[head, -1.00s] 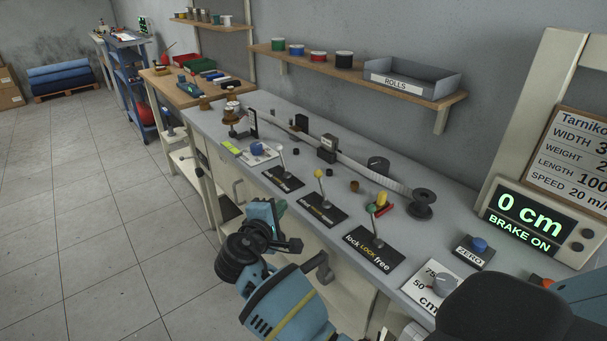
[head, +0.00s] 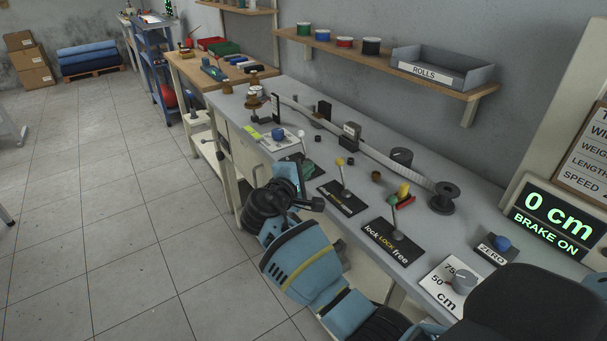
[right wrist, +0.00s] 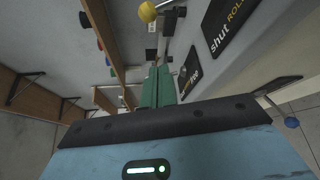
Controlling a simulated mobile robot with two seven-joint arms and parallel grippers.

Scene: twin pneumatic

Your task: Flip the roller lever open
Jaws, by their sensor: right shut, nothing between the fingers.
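The roller lever (head: 343,178) has a yellow knob and rises from a black plate (head: 337,201) on the bench, the middle of three levers. It leans slightly left in the head view. In the right wrist view its yellow knob (right wrist: 147,12) shows at the top, beside the plate reading "shut ROLL…" (right wrist: 226,22). My right gripper (head: 309,165) is over the left lever's plate, left of the roller lever and apart from it. Its green fingers (right wrist: 155,86) are together and empty. My left gripper is not in view.
A pale-knobbed lever (head: 303,143) stands close behind my right gripper. A white strip (head: 376,157) runs along the bench behind to a dark reel (head: 444,197). The display (head: 551,216) reads 0 cm, BRAKE ON.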

